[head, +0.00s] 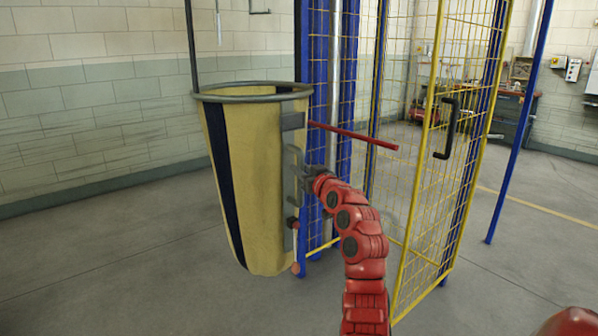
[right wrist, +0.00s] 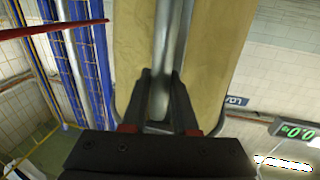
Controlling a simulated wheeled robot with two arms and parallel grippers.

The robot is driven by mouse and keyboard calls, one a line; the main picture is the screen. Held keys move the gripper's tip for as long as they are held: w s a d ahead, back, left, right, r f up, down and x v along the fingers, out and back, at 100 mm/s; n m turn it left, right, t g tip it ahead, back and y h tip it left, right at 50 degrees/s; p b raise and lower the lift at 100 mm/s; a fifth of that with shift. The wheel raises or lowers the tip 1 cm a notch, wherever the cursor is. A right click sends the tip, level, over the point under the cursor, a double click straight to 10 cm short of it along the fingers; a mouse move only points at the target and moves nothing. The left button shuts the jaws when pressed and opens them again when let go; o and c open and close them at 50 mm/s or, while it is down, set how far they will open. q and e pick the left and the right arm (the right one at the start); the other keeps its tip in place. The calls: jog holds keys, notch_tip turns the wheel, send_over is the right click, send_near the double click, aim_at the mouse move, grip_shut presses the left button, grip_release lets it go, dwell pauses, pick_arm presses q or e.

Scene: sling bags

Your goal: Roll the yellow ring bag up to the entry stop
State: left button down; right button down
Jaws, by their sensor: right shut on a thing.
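The yellow ring bag (head: 245,180) hangs upright from a grey ring at its rim, with dark vertical stripes down its side. A grey handle (head: 290,178) stands on its right side. My right gripper (head: 302,172) is shut on this handle. In the right wrist view the two dark fingers (right wrist: 159,95) close around the grey bar (right wrist: 165,70), with yellow bag cloth on both sides. A red bar (head: 352,136) sticks out to the right beside the bag; I cannot tell whether it is the entry stop. My left gripper is not in view.
Blue posts (head: 318,60) stand right behind the bag. A yellow mesh gate (head: 425,190) with a black handle stands to the right of my right arm. A green digital display (right wrist: 298,131) shows in the right wrist view. Open grey floor (head: 120,270) lies at left.

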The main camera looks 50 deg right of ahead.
jog(key=c, duration=0.7)
grip_release()
jog(key=v, duration=1.7)
jog(key=shift+s+a, duration=0.1)
jog(key=shift+s, duration=0.15)
jog(key=shift+w+r, duration=0.1)
jog(key=shift+w, duration=0.05)
